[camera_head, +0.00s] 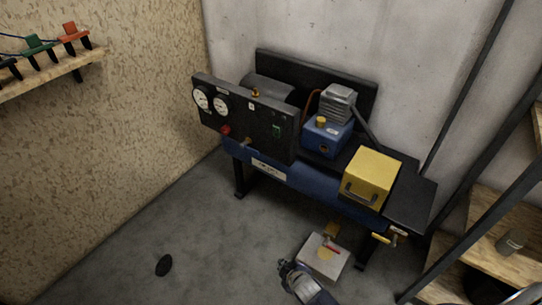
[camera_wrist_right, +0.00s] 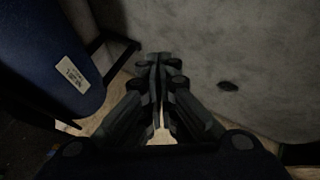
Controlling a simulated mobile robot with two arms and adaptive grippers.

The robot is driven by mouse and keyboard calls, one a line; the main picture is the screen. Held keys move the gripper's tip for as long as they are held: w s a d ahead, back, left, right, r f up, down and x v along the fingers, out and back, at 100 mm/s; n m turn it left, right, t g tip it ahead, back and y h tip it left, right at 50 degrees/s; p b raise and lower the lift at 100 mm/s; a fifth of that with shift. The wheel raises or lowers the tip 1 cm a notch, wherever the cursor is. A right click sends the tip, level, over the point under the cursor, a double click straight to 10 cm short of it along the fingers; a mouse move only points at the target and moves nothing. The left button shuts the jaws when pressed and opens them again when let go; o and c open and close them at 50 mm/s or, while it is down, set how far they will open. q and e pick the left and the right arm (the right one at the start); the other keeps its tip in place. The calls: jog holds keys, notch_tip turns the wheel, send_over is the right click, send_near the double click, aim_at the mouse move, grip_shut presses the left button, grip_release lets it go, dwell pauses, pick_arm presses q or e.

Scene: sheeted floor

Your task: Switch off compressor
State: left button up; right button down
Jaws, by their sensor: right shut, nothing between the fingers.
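The compressor stands against the grey wall, with a blue body (camera_head: 285,174) on dark legs. Its black front panel (camera_head: 262,122) carries two round white gauges (camera_head: 211,101), a red knob (camera_head: 225,129) and a small green switch (camera_head: 276,130). I cannot tell the switch's position. My right gripper (camera_head: 284,267) is low in front of the compressor, apart from the panel. In the wrist view, the right gripper (camera_wrist_right: 158,60) is shut and empty, with the blue body (camera_wrist_right: 50,60) and its white label at left. My left gripper is not in view.
A yellow box (camera_head: 368,178) and a blue motor unit (camera_head: 326,136) sit on top. A pale plate with a red part (camera_head: 322,258) lies below, near my right arm. A wooden shelf (camera_head: 50,75) is at left; dark racks stand at right. Floor at left is mostly clear, with a small dark disc (camera_head: 164,265).

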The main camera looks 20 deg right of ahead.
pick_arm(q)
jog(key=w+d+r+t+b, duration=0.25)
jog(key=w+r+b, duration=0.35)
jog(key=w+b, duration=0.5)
pick_arm(e)
jog(key=w+a+r+n+t+b, duration=0.1)
jog(key=w+r+n+t, duration=0.45)
jog(key=w+r, duration=1)
pick_arm(q)
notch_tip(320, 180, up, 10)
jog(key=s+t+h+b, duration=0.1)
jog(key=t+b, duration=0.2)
jog(key=b, duration=0.5)
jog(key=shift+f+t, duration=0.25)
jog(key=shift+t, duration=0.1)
pick_arm(e)
jog(key=w+r+n+t+h, duration=0.1)
jog(key=r+t, duration=0.1)
jog(key=r, duration=0.4)
jog(key=w+d+r+n+t+h, duration=0.1)
jog(key=w+r+t, duration=0.1)
jog(key=r, duration=0.5)
jog(key=shift+r+t+h, duration=0.2)
jog(key=shift+t+h, duration=0.1)
jog(key=shift+t, duration=0.25)
jog(key=shift+w+d, duration=0.1)
jog(key=shift+w, duration=0.05)
